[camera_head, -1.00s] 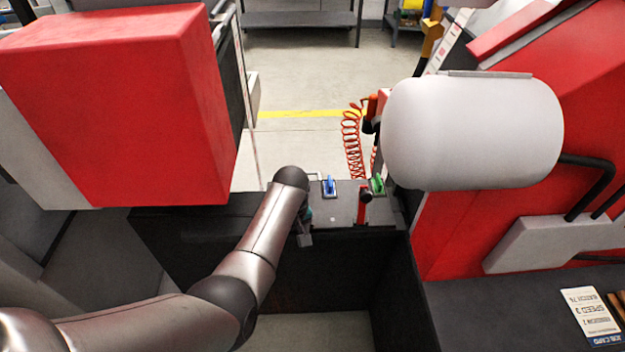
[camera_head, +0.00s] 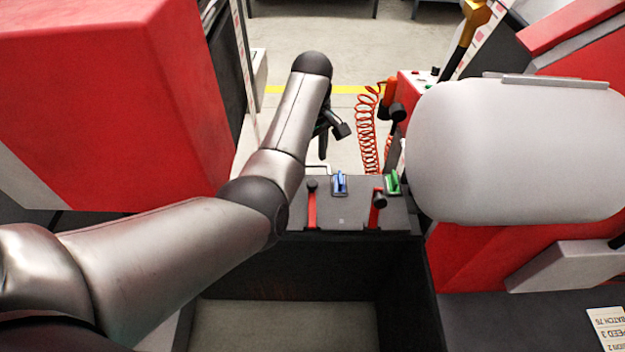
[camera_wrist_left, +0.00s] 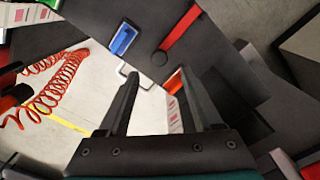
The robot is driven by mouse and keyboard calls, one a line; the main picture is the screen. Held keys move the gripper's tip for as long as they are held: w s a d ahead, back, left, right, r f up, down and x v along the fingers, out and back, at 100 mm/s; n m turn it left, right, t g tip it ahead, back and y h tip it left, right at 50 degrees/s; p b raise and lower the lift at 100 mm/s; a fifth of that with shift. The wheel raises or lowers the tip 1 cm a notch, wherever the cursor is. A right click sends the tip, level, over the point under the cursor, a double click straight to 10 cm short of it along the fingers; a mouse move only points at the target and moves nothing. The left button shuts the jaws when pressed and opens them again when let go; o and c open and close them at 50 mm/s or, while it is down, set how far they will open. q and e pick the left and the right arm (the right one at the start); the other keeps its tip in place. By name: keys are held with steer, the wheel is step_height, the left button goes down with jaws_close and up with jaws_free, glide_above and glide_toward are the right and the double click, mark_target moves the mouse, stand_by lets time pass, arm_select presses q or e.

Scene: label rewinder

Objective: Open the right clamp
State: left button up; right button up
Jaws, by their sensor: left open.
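Two clamp levers stand on a dark panel (camera_head: 342,215). The right lever (camera_head: 376,212) is red with a black knob. The left lever (camera_head: 311,208) is also red with a black knob. A blue handle (camera_head: 340,182) and a green handle (camera_head: 393,182) sit behind them. My left gripper (camera_head: 333,138) is beyond the panel's far edge, above the floor, clear of both levers. In the left wrist view the gripper (camera_wrist_left: 157,76) is open with nothing between its fingers. One red lever (camera_wrist_left: 180,28) and the blue handle (camera_wrist_left: 122,40) show past the fingertips. My right gripper is out of view.
A coiled red hose (camera_head: 367,135) hangs behind the panel on the right. A large white roll (camera_head: 515,150) stands close on the right. A big red housing (camera_head: 115,105) is on the left. A thin white bracket (camera_wrist_left: 135,75) shows near the fingertips.

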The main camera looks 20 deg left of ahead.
mark_target(312, 183)
arm_select(q)
step_height(312, 183, down, 6)
steer(key=shift+f+b, duration=0.25)
steer(key=shift+b, duration=0.7)
steer(key=shift+f, duration=0.55)
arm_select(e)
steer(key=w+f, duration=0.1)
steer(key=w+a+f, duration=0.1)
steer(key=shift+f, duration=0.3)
arm_select(q)
steer(key=shift+c, duration=0.3)
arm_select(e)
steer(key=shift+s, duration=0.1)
arm_select(q)
steer(key=c, duration=0.3)
jaws_close()
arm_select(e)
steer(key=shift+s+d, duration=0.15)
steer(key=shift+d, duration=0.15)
